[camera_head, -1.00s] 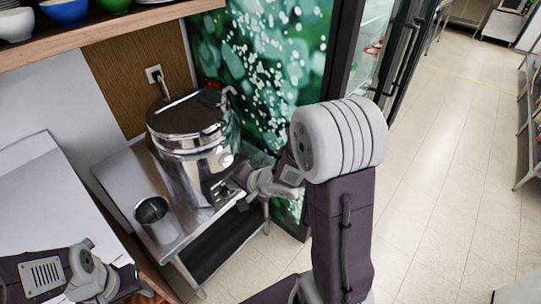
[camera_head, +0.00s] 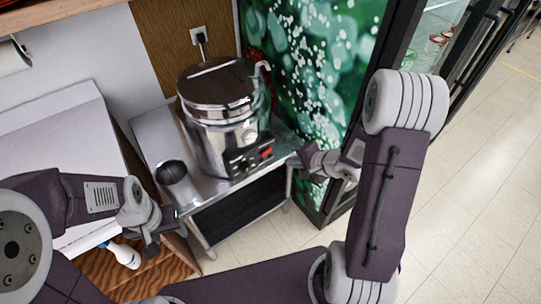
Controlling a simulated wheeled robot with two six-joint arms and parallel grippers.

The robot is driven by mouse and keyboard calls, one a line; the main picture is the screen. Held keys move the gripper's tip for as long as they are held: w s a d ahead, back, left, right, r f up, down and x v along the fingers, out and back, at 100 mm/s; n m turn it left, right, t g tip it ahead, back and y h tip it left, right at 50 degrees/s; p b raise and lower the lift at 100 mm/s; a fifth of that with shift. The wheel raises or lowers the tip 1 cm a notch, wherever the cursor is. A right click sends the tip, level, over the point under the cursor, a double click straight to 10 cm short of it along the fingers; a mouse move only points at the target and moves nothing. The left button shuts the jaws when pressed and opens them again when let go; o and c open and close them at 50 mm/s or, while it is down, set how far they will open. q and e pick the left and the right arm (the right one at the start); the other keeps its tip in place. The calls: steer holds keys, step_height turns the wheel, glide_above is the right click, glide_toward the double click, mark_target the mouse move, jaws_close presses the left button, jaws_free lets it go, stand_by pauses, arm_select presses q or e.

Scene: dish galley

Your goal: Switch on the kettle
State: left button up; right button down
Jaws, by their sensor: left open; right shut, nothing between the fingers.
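The kettle (camera_head: 218,112) is a large shiny metal urn with a lid, upright on a small metal table. Its black control panel (camera_head: 242,160) faces the front, with a red lit-looking part (camera_head: 266,153) at its right end and a round knob-like part. My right gripper (camera_head: 294,162) is shut and empty, just right of the panel, apart from it. My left gripper (camera_head: 163,230) is open and empty at the lower left, in front of the table and well away from the kettle.
A metal cup (camera_head: 178,183) stands on the metal table (camera_head: 150,135) left of the kettle. A wall socket (camera_head: 198,35) with a plug is behind. A white bottle (camera_head: 124,256) is on the wooden shelf at lower left. Open floor lies to the right.

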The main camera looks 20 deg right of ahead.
mark_target(264, 155)
steer(key=x, duration=0.4)
steer(key=w+r+b+x, duration=0.1)
steer(key=x, duration=0.2)
steer(key=a+r+b+x, duration=0.1)
steer(key=x, duration=0.3)
steer(key=shift+w+a+f, duration=0.15)
steer(key=shift+w+f, duration=0.05)
steer(key=shift+w, duration=0.4)
